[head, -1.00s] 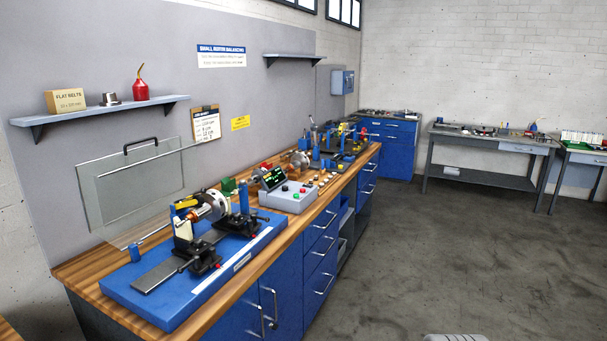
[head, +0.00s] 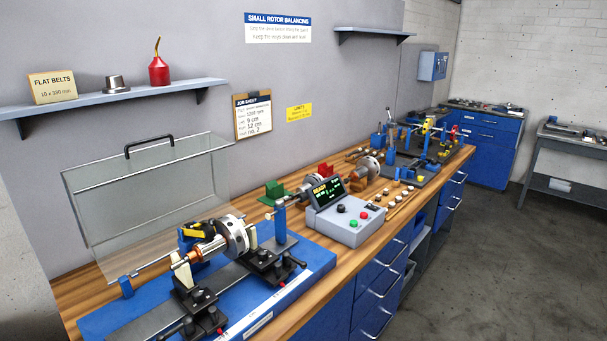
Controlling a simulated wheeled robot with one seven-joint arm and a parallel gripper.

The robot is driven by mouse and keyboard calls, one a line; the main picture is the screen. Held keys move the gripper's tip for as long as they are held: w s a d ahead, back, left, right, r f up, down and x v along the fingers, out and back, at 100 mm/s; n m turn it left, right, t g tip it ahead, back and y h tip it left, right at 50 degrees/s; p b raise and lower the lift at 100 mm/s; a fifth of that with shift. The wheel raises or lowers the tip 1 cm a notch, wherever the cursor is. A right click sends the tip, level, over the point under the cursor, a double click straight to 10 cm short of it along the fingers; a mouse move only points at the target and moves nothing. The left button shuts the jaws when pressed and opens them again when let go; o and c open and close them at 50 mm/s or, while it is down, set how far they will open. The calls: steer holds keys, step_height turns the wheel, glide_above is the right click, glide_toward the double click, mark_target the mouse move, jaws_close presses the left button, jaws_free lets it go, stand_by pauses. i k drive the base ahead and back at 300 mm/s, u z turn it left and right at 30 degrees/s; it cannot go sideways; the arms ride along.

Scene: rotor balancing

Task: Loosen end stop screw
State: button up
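A balancing machine with a blue base (head: 318,262) stands on the wooden bench at lower left. A metal rotor (head: 236,236) on a shaft rests across its pale supports. Two black carriages (head: 264,264) with dark lever handles sit along the grey bed. A blue post (head: 280,228) stands at the far end of the machine, and a shorter blue post (head: 126,288) is at the near left. I cannot make out which part is the end stop screw; it is too small or hidden. My gripper is not in view.
A grey control box (head: 347,225) with a lit display stands just beyond the machine. A clear guard panel (head: 150,200) with a black handle is behind it. Further along the bench are another rotor (head: 370,168) and several small parts. The floor (head: 470,250) at right is clear.

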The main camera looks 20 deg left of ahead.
mark_target(279, 203)
steer(key=i, duration=2.25)
steer(key=u, duration=3.65)
